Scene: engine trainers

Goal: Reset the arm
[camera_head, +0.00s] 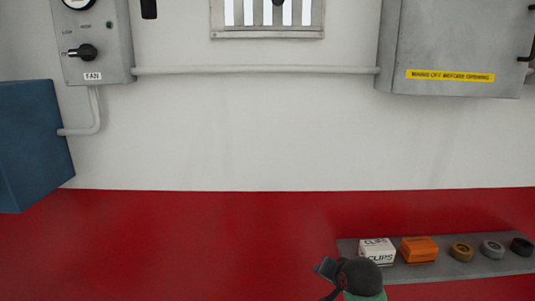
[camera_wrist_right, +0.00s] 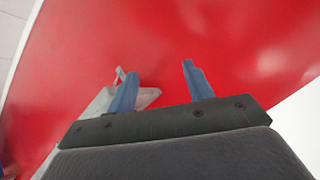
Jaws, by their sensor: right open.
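My right gripper (camera_wrist_right: 160,70) shows in the right wrist view with its two blue fingers spread apart. Nothing is between the fingers. A red surface (camera_wrist_right: 230,30) lies beyond them. A light grey object (camera_wrist_right: 145,98) shows behind the left-hand finger; I cannot tell what it is or whether they touch.
The head view shows the red surface (camera_head: 180,245) below a white wall. A grey tray (camera_head: 400,272) holds a white clips box (camera_head: 377,252), an orange box (camera_head: 419,250) and several small round pieces. A dark rounded object (camera_head: 358,275) with green below stands before it.

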